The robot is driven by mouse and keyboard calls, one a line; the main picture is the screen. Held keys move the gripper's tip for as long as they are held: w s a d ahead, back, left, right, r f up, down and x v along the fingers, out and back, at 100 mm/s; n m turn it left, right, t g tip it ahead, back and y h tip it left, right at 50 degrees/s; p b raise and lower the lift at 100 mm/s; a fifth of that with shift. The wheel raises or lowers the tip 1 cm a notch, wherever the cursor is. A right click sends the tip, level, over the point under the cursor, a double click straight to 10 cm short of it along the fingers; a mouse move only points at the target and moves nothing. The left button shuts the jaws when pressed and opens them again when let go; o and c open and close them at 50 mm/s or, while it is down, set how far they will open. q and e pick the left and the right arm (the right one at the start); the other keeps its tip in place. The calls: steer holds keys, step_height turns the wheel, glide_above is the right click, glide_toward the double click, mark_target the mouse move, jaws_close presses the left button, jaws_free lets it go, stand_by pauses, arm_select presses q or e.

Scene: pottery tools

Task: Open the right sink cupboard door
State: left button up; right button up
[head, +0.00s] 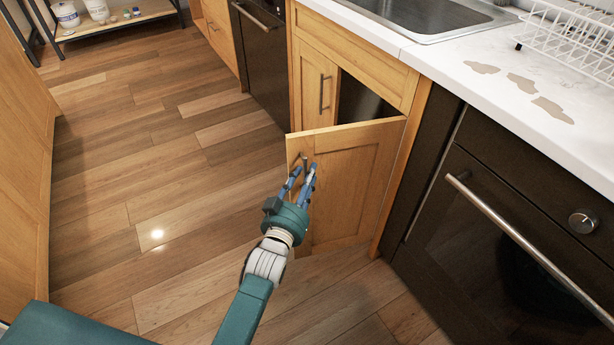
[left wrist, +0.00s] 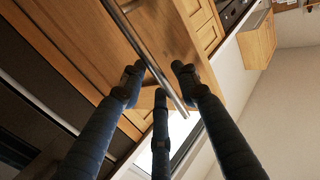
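The right sink cupboard door (head: 350,185) is a wooden panel that stands partly open, swung out from the cabinet on its right-hand side. A dark gap shows behind it. Its metal bar handle (head: 305,160) is near the free edge. My left gripper (head: 304,175) is at this handle, fingers pointing to it. In the left wrist view, the bar handle (left wrist: 153,62) runs between the dark fingers of my left gripper (left wrist: 157,82). Whether they press on the bar is unclear. My right gripper is in neither view.
The left cupboard door (head: 315,88) is shut. The sink (head: 425,12) is above, in the white counter. A dark oven (head: 500,245) with a bar handle stands right of the cupboard. Wooden floor (head: 170,180) lies clear to the left.

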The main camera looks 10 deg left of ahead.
arm_select(q)
steer(key=shift+d, duration=0.1)
steer(key=s+a, duration=0.1)
steer(key=s, duration=1.1)
